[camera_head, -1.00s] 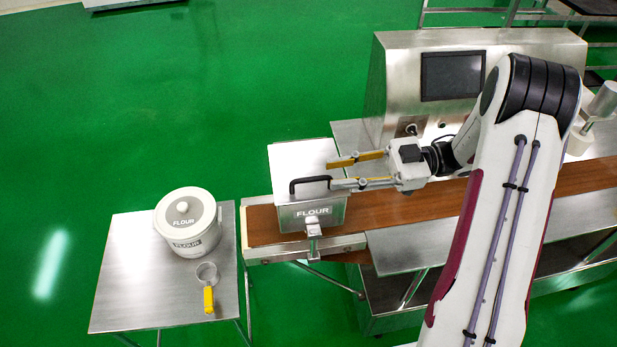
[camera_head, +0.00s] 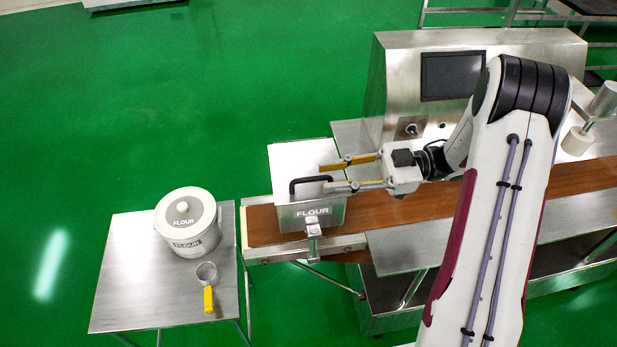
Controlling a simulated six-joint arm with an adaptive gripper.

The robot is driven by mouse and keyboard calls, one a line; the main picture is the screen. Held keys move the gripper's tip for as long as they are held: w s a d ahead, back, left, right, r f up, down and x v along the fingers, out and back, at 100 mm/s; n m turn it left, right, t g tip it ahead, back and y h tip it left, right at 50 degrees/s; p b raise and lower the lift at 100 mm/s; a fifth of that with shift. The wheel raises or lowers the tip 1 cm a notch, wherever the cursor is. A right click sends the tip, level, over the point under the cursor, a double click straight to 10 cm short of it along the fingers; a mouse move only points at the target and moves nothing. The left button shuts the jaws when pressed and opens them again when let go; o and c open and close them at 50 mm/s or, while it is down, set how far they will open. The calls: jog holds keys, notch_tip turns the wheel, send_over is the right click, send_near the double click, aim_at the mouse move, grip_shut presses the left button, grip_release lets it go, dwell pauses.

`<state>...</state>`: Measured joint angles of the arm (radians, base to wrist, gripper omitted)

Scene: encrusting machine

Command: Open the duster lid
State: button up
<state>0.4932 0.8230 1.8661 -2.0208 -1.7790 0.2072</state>
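The duster is a metal box labelled FLOUR (camera_head: 312,217) at the left end of the machine's conveyor. Its flat metal lid (camera_head: 300,158) lies closed on top, with a black handle (camera_head: 296,183) near the front edge. My gripper (camera_head: 322,176) comes in from the right over the lid. The gripper is open and holds nothing. Whether the near finger touches the handle cannot be told.
A metal side table (camera_head: 126,270) at left holds a white flour bin (camera_head: 188,243) and a yellow-handled sieve (camera_head: 208,297). The brown conveyor belt (camera_head: 385,208) runs right from the duster. The machine housing with a dark screen (camera_head: 452,76) stands behind.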

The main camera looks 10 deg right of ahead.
aim_at(294, 181)
jog(key=shift+a, duration=2.75)
grip_shut()
